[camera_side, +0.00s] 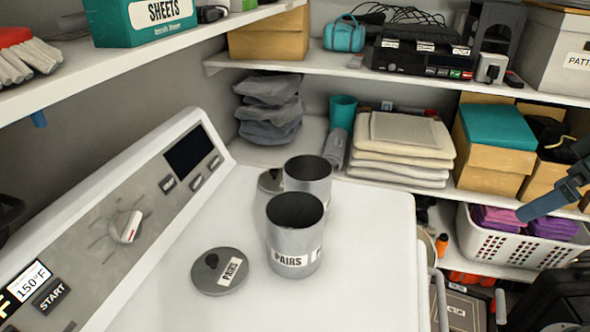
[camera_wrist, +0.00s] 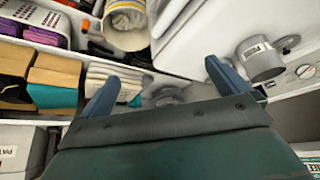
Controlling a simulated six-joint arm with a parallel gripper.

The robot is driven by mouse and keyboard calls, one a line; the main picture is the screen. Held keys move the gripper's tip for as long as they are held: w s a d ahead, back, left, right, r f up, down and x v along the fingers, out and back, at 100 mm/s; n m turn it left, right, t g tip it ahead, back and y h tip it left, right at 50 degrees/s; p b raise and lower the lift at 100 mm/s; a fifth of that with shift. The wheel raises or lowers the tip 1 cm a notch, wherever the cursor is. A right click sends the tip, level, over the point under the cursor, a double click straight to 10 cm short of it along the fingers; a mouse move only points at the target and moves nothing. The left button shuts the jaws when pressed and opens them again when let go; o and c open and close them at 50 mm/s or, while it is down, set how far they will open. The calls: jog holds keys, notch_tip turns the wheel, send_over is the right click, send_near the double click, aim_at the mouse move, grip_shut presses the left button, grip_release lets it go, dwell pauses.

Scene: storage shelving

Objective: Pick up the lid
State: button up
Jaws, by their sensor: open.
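A round grey lid (camera_side: 219,271) with a dark knob and a "PAIRS" label lies flat on the white appliance top (camera_side: 370,290). A grey open canister (camera_side: 295,243) labelled "PAIRS" stands upright to its right. A second grey canister (camera_side: 309,176) stands behind it. Another grey lid (camera_side: 270,181) lies beside that one, partly hidden. In the wrist view a labelled grey canister (camera_wrist: 262,60) shows at the right. My gripper (camera_wrist: 161,70) is open and empty, with its blue fingers apart. In the side view only part of it shows at the right edge, well away from the lids.
The appliance's slanted control panel (camera_side: 125,230) with a knob borders the top on the left. Shelves behind hold folded beige towels (camera_side: 400,150), grey folded cloths (camera_side: 268,108) and cardboard boxes. A white basket (camera_side: 500,240) with purple cloths stands at the right. The appliance top's front is clear.

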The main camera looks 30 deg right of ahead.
jog(key=w+a+r, duration=0.3)
jog(key=w, duration=0.8)
jog(key=w+a+r, duration=0.2)
jog(key=w+a, duration=0.2)
jog(key=w, duration=0.7)
jog(key=w+a+f, duration=0.4)
jog(key=w+a, duration=0.2)
jog(key=w, duration=0.2)
jog(key=w+a+f+n+g, duration=0.1)
jog(key=w+a+f, duration=0.4)
jog(key=w+a, duration=0.2)
jog(key=shift+w+y, duration=0.3)
jog(key=shift+w, duration=0.65)
send_near(279, 177)
jog(key=shift+a+f, duration=0.1)
jog(key=shift+f, duration=0.65)
jog(key=shift+w+f, duration=0.2)
jog(key=shift+f, duration=0.1)
